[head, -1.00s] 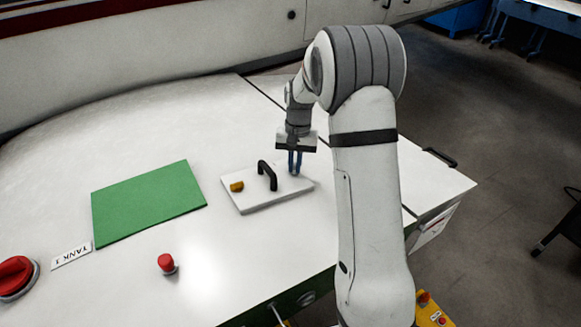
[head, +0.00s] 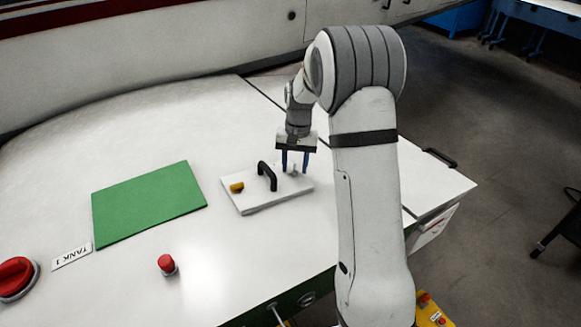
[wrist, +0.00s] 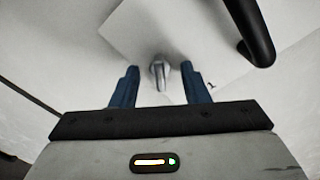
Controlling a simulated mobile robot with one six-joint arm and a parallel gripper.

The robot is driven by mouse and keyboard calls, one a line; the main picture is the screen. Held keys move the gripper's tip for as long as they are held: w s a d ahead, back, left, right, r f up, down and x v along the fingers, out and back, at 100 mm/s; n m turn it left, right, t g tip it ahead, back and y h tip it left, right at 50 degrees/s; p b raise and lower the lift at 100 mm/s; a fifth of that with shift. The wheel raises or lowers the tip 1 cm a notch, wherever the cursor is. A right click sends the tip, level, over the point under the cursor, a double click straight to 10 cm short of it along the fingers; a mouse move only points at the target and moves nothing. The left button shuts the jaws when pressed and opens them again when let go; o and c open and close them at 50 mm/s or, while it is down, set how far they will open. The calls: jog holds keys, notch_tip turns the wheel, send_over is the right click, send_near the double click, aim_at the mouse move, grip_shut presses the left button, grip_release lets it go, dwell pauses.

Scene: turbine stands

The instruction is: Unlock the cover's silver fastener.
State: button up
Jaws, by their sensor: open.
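The cover (head: 262,200) is a flat white plate lying on the white surface, with a black handle (head: 267,175) across its middle. A yellow fastener (head: 237,187) sits at its left end. The silver fastener (wrist: 159,70) stands near the opposite end, and it also shows small and pale in the head view (head: 293,169). My gripper (head: 294,170) is open above that end, pointing down. In the wrist view my gripper's blue fingers (wrist: 159,78) stand to either side of the silver fastener, apart from it. The black handle (wrist: 257,35) is at the upper right there.
A green mat (head: 148,203) lies left of the cover. The surface behind the cover is clear.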

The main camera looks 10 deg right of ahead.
aim_at(295, 167)
jog(key=shift+w+d+r+p, duration=0.15)
jog(key=shift+r+p, duration=0.65)
jog(key=shift+r, duration=0.45)
jog(key=shift+w+d+r+p, duration=0.1)
jog(key=shift+r+p, duration=0.7)
jog(key=shift+r, duration=0.4)
jog(key=shift+c, duration=0.4)
